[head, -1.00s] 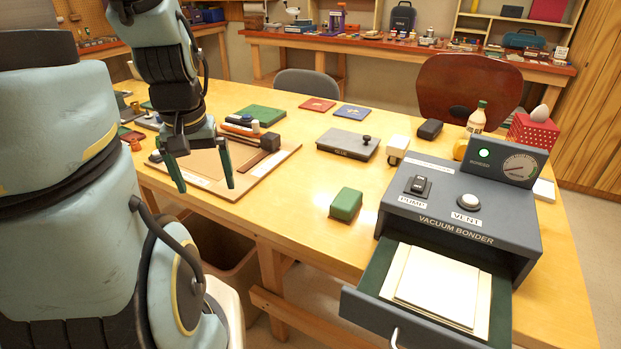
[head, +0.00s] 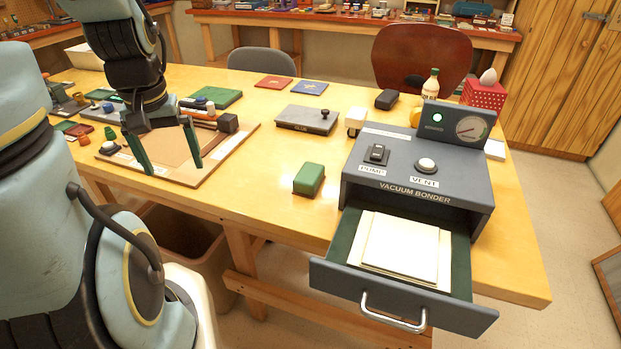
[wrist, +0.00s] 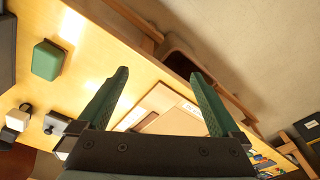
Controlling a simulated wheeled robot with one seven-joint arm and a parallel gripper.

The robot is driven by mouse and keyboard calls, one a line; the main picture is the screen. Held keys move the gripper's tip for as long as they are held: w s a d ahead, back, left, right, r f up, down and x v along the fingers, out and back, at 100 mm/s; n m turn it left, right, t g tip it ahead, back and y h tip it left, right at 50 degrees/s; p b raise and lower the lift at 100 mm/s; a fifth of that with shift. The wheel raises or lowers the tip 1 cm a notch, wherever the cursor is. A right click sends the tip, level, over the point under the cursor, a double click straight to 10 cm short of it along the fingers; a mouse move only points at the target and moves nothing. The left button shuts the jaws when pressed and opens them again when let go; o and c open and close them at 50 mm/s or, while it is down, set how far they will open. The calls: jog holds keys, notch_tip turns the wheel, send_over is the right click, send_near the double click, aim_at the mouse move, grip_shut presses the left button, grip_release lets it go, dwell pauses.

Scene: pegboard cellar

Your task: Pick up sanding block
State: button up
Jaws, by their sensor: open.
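A green block (head: 309,179), which looks like the sanding block though no label shows, lies on the bare middle of the table. It also shows at the upper left of the wrist view (wrist: 47,60). My gripper (head: 173,168) is open and empty, its two green fingers hanging apart over the wooden board, left of the block in the head view. In the wrist view the open fingers (wrist: 158,73) point away from the camera, with the block outside them to the left. The gripper and block are clearly apart.
The vacuum bonder (head: 415,178) stands right of the block, its drawer (head: 400,300) open with pale sheets inside. A glue plate (head: 307,119) lies behind the block. The wooden board (head: 240,140) carries several tools. Bare tabletop surrounds the block.

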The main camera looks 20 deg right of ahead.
jog(key=w+d+f+m+b, duration=0.1)
jog(key=w+d+m, duration=0.1)
jog(key=d, duration=0.4)
jog(key=w+d+f+m, duration=0.1)
jog(key=w+d, duration=0.1)
jog(key=d, duration=0.3)
jog(key=m+g+b, duration=0.1)
jog(key=m, duration=0.3)
send_over(310, 171)
jog(key=f, duration=0.5)
jog(key=shift+s+a+f, duration=0.15)
jog(key=shift+s+f, duration=0.1)
jog(key=shift+w+f+p, duration=0.15)
jog(key=shift+f+p, duration=0.35)
jog(key=shift+f, duration=1.1)
jog(key=shift+w+f+p, duration=0.15)
jog(key=shift+f+p, duration=0.3)
jog(key=shift+f, duration=1.15)
jog(key=shift+c, duration=0.2)
grip_shut()
jog(key=r+b, duration=0.2)
jog(key=r, duration=0.8)
jog(key=shift+d, duration=0.2)
